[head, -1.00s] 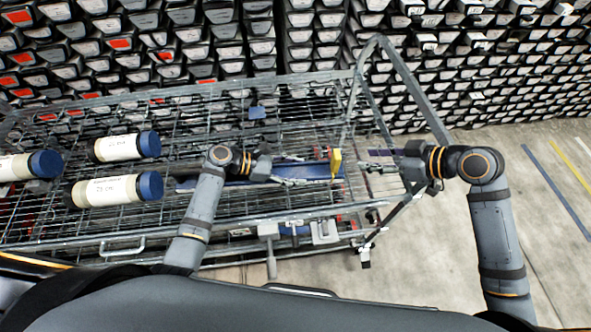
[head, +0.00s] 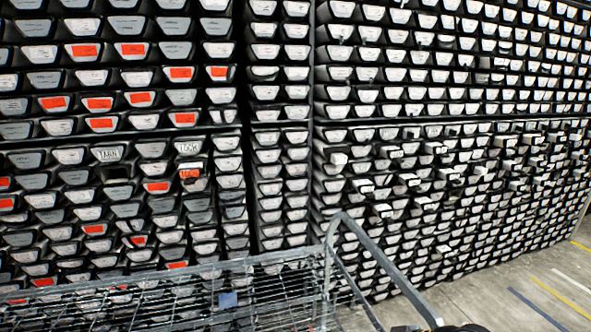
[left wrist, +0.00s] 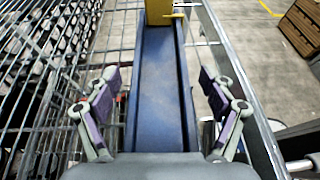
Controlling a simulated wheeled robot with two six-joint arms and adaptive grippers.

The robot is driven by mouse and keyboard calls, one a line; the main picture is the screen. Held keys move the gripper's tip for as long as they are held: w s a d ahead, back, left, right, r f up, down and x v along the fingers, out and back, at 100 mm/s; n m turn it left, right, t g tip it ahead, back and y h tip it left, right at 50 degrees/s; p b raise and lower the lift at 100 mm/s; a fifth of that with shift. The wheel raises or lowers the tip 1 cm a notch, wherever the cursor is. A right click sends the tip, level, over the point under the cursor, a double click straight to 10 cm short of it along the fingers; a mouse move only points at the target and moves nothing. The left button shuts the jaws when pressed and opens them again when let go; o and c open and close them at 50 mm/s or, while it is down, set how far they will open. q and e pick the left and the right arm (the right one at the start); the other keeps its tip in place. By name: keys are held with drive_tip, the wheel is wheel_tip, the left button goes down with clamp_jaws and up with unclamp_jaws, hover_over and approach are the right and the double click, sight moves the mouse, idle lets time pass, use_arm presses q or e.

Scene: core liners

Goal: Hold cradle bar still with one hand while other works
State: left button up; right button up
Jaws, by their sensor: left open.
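The cradle bar (left wrist: 160,95) is a long blue channel running up the middle of the left wrist view. A yellow piece (left wrist: 158,12) sits at its far end. My left gripper (left wrist: 159,76) is open, with one finger on each side of the bar and a visible gap to both edges. It holds nothing. In the head view the bar and my left gripper are out of frame. A small dark part of my right arm shows at the bottom right edge there; my right gripper's fingers are not visible.
Clear floor (head: 530,285) lies at right. A brown box (left wrist: 304,28) stands at the far right.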

use_arm(q)
drive_tip(key=v, duration=1.1)
drive_tip(key=shift+s+a+r, duration=0.1)
drive_tip(key=shift+a+r, duration=0.15)
drive_tip(key=shift+a, duration=0.1)
